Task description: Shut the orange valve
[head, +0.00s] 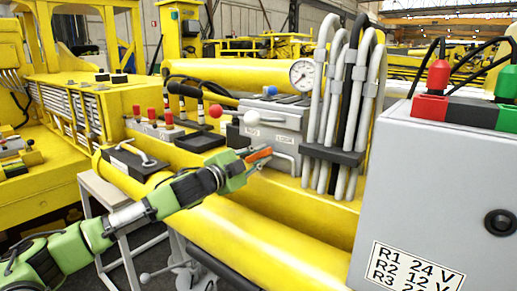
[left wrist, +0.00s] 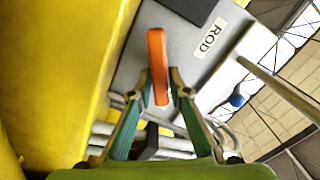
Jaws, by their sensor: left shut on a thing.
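The orange valve handle (head: 258,155) is a flat orange lever in front of the grey box on the yellow boom. In the left wrist view the orange lever (left wrist: 157,65) reaches down between the two fingers in front of a grey face with a "ROD" label (left wrist: 211,37). My left gripper (head: 264,160) is shut on the lever, and in the left wrist view the fingertips (left wrist: 160,80) stand on either side of it. Part of the lever is hidden by the fingers in the head view. My right gripper is not in view.
Grey hoses (head: 345,100) and a pressure gauge (head: 303,74) stand right of the valve. A grey control box (head: 440,180) fills the right side.

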